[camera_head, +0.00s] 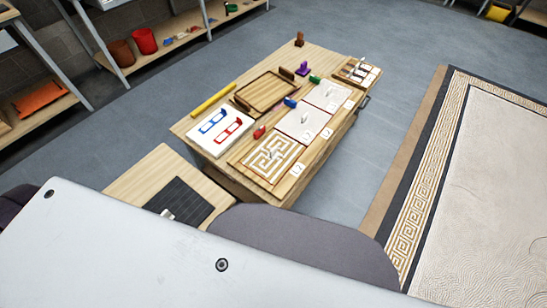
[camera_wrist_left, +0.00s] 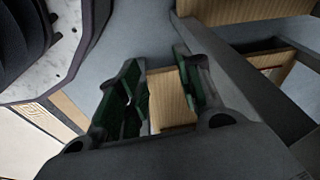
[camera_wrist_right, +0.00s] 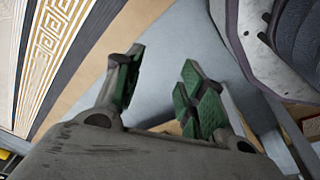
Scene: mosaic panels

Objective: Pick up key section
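A square panel with a tan and white Greek key pattern (camera_head: 262,165) lies on the near right part of the wooden work table in the head view. It looks like the key section, with a small pale piece at its middle. Two paler panels (camera_head: 296,128) (camera_head: 322,93) lie behind it in a row. My left gripper (camera_wrist_left: 158,90) is open in the left wrist view; a wooden surface shows beyond its fingers, and nothing is held. My right gripper (camera_wrist_right: 160,85) is open and empty above grey floor. Neither gripper shows in the head view.
On the table are a wooden tray (camera_head: 246,98), a white board with blue and red outlines (camera_head: 207,142), a yellow bar (camera_head: 212,100) and small coloured blocks. Shelves line the left; a patterned mosaic floor (camera_head: 490,190) lies right.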

